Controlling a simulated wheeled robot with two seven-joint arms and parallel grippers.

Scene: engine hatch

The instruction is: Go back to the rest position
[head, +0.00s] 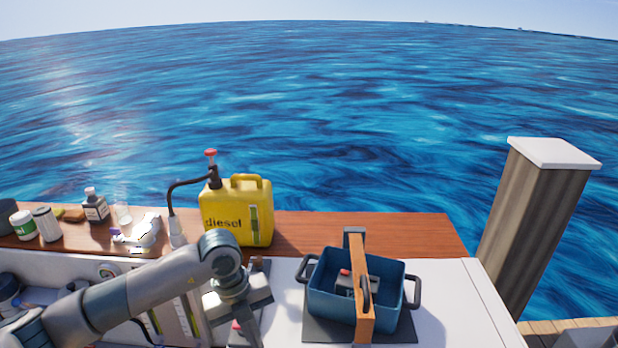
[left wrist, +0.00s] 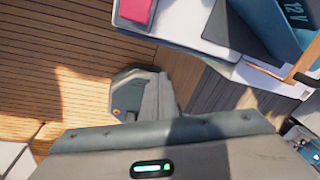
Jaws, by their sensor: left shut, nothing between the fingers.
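My left arm comes in from the left in the head view. Its gripper (head: 250,335) points down over the white hatch surface, left of the blue bin, and is shut and empty. The fingertips are partly cut off by the bottom edge. My right gripper is in neither view. The left wrist view shows wooden decking and grey parts of my own body, with no fingertips clearly visible.
A blue bin (head: 330,308) with a wooden bar across it stands on a dark mat (head: 400,333). A yellow diesel can (head: 262,228), bottles (head: 95,207) and jars (head: 47,224) line the wooden shelf (head: 370,232). The white surface right of the bin is clear.

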